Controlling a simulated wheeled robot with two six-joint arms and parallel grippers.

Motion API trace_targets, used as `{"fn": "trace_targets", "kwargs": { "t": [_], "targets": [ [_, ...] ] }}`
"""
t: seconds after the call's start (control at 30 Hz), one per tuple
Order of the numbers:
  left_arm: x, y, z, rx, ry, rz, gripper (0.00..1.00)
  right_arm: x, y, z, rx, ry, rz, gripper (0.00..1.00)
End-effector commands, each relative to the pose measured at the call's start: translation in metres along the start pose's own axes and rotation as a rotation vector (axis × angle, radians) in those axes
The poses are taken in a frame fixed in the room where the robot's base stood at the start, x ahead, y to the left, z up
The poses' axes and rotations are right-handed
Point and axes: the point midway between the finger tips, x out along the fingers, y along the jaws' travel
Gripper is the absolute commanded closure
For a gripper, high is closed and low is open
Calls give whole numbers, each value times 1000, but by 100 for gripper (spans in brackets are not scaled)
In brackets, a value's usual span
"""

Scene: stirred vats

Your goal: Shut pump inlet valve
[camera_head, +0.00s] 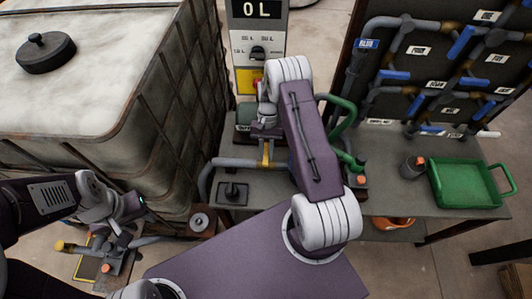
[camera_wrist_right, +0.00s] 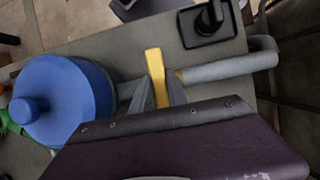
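The valve on the grey inlet pipe (camera_head: 235,163) has a yellow handle (camera_head: 265,153). It lies below my right gripper (camera_head: 264,128) in the head view. In the right wrist view the yellow handle (camera_wrist_right: 157,77) stands across the grey pipe (camera_wrist_right: 225,69), beside the blue pump (camera_wrist_right: 65,100). The grey fingertips of my right gripper (camera_wrist_right: 158,97) are close on either side of the handle's lower end. Whether they grip it is unclear. My left gripper (camera_head: 122,226) is low at the left, by the tank's base, away from this valve; its finger opening is unclear.
A control box reading 0 L (camera_head: 262,10) stands behind the bench. A green tray (camera_head: 466,183) and a dark cup (camera_head: 412,167) are on the bench's right. A pipe board (camera_head: 425,65) rises behind. The caged tank (camera_head: 85,95) fills the left.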

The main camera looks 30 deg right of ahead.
Motion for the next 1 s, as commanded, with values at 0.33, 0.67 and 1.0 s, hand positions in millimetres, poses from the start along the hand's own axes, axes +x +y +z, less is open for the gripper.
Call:
{"fn": "trace_targets", "kwargs": {
  "t": [0.33, 0.67, 1.0],
  "targets": [
    [0, 0, 0, 0, 0, 0, 64, -1, 0, 0, 1, 1, -1, 59],
    [9, 0, 1, 0, 0, 0, 64, -42, 1, 16, 2, 8, -3, 59],
    [18, 0, 2, 0, 0, 0, 64, -68, 73, 73, 5, 5, -3, 59]
  ]
}}
